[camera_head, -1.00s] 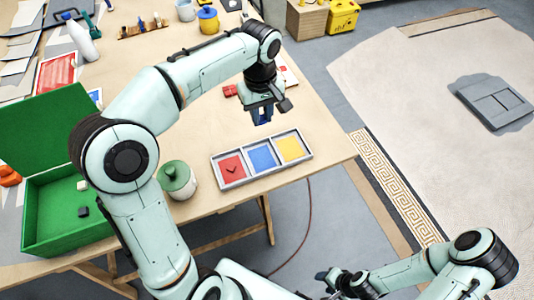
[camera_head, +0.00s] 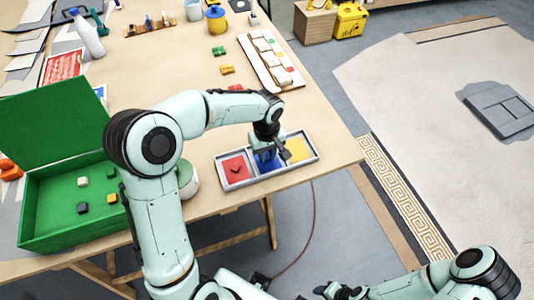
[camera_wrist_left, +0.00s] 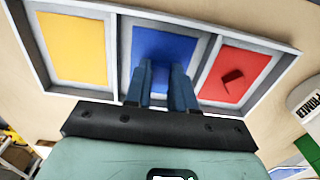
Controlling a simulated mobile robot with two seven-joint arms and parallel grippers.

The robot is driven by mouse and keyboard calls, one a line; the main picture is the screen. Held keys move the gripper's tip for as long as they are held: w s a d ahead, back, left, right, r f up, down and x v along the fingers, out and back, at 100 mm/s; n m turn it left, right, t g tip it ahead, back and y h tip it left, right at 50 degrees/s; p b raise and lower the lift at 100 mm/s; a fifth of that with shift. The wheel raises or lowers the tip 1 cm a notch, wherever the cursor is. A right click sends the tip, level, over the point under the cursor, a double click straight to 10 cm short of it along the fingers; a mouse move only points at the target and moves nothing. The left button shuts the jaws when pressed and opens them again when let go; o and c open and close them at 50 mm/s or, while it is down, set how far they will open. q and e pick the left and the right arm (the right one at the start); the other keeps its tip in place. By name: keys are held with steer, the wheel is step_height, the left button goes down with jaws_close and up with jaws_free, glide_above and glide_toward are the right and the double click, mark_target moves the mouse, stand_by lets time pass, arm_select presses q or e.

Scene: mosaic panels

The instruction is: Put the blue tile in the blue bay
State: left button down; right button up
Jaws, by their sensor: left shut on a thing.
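A grey tray (camera_head: 222,181) with a red bay (camera_head: 236,175), a blue bay (camera_head: 258,167) and a yellow bay (camera_head: 297,149) lies near the table's front edge. A small red tile (camera_wrist_left: 232,76) is in the red bay; the yellow bay looks empty. My left gripper (camera_head: 267,155) points down over the blue bay, shut on the blue tile. The left wrist view shows its fingers (camera_wrist_left: 164,90) against the blue floor; the tile is mostly hidden and blends with it, so contact is unclear. My right gripper (camera_head: 325,290) is low at the bottom edge, its jaws unclear.
A green box (camera_head: 40,235) with small blocks stands at left, beside a partly hidden jar (camera_head: 188,180). Behind the tray lie a green piece (camera_head: 218,51), an orange piece (camera_head: 227,69) and a white panel (camera_head: 268,66). Table right of the tray is clear.

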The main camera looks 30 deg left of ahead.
mark_target(267, 157)
arm_select(q)
steer(key=shift+f, duration=0.2)
steer(key=shift+f, duration=0.15)
steer(key=c, duration=0.9)
jaws_free()
steer(key=shift+c, duration=0.2)
arm_select(e)
steer(key=shift+s+f, duration=0.1)
steer(key=shift+f, duration=0.05)
arm_select(q)
steer(key=shift+r, duration=0.4)
step_height(267, 157, up, 12)
steer(key=p, duration=0.1)
steer(key=shift+f, duration=0.2)
arm_select(e)
steer(key=shift+w+r, duration=0.65)
steer(key=shift+r, duration=0.3)
